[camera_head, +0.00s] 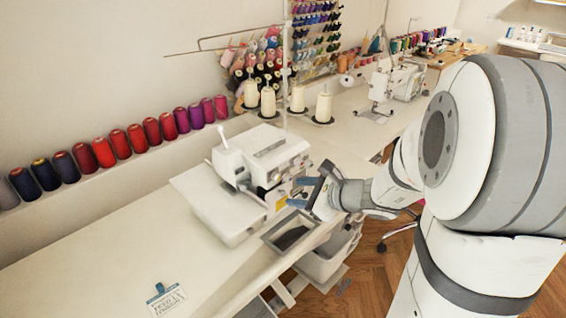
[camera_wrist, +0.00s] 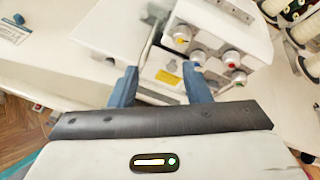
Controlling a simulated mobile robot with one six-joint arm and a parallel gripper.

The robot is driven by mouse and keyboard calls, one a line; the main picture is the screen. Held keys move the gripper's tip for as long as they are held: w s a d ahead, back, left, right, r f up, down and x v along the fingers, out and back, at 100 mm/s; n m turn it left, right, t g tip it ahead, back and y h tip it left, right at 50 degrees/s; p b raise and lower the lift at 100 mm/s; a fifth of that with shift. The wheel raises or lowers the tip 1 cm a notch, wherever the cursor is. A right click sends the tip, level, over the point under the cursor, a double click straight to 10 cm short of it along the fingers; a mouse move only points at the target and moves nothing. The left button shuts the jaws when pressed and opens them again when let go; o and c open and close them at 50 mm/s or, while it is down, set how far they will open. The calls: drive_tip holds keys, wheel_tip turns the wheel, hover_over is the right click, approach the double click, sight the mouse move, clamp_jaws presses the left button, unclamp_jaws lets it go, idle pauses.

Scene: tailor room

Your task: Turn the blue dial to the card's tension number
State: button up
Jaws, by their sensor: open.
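The white overlock sewing machine (camera_head: 262,160) stands on the table. In the wrist view its front carries several small dials with coloured centres, and one looks blue (camera_wrist: 198,57); its number marks are too small to read. My gripper (camera_head: 302,192) is in front of the machine's right side. In the wrist view its blue fingers (camera_wrist: 160,72) are spread apart with nothing between them. The blue dial is just beyond the tip of the right-hand finger, apparently not touching it. A card (camera_head: 167,304) with a blue clip lies on the table at the front left; its number is unreadable.
A grey open tray (camera_head: 290,238) sits at the table edge below my gripper. Several cream thread cones (camera_head: 323,106) stand behind the machine. Coloured spools (camera_head: 104,152) line the wall shelf. The white table (camera_head: 110,235) is clear left of the machine.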

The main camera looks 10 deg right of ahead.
sight(291, 179)
drive_tip(key=w+f+m, duration=0.1)
drive_tip(key=w, duration=0.2)
drive_tip(key=w+f+m+t+h, duration=0.1)
drive_tip(key=w, duration=0.2)
drive_tip(key=w+f+m+t, duration=0.1)
drive_tip(key=w+m, duration=0.1)
drive_tip(key=w, duration=0.1)
drive_tip(key=shift+d+f, duration=0.3)
drive_tip(key=c, duration=0.9)
drive_tip(key=shift+d+h, duration=0.1)
drive_tip(key=shift+h, duration=0.2)
clamp_jaws()
drive_tip(key=shift+b, duration=0.4)
